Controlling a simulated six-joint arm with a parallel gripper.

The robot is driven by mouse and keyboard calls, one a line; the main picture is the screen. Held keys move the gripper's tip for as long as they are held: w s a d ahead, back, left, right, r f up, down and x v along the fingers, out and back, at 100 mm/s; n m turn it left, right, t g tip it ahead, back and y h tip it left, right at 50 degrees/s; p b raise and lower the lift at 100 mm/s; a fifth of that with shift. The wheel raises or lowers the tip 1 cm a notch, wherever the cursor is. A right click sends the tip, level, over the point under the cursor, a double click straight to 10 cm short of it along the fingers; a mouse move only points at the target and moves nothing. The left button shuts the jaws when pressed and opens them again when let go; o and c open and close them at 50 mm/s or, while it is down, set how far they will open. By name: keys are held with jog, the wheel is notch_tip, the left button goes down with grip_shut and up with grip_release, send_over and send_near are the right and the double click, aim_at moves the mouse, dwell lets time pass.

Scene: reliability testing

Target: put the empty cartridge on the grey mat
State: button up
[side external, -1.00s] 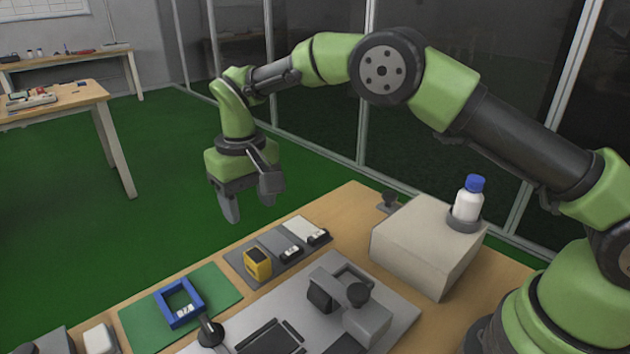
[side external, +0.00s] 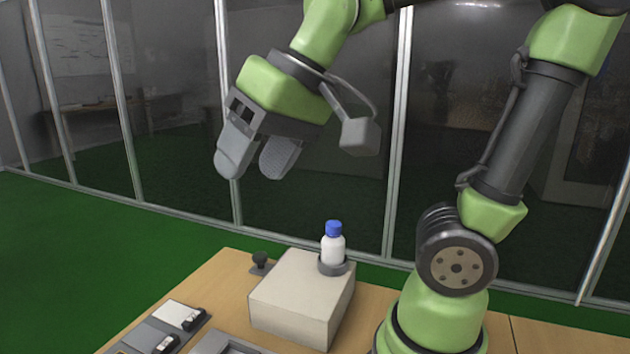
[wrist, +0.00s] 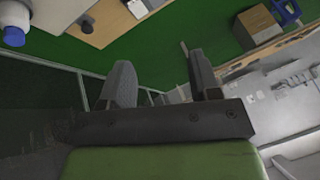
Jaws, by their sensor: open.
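Two small black-and-white cartridges lie at the lower left of the side view, one on a white patch (side external: 193,318) and one on grey (side external: 165,344). I cannot tell which is empty. The grey mat (side external: 139,337) is cut off by the lower edge of that view. My gripper (side external: 250,172) is high above the bench, well away from the cartridges, with its fingers apart and nothing between them. In the wrist view its two fingers (wrist: 160,80) also stand apart and empty.
A pale block (side external: 290,298) carries a white bottle with a blue cap (side external: 333,246) in a dark ring. A black knob (side external: 261,261) stands behind it. Glass panels with metal posts (side external: 398,130) run behind the bench. Green floor (side external: 80,260) lies beyond it.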

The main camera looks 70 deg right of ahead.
jog(key=s+d+f+t, duration=0.1)
jog(key=s+f, duration=0.1)
jog(key=s, duration=0.4)
jog(key=shift+s+f+m+t, duration=0.2)
jog(key=shift+m+t, duration=0.1)
jog(key=shift+m, duration=0.1)
dwell(0.7)
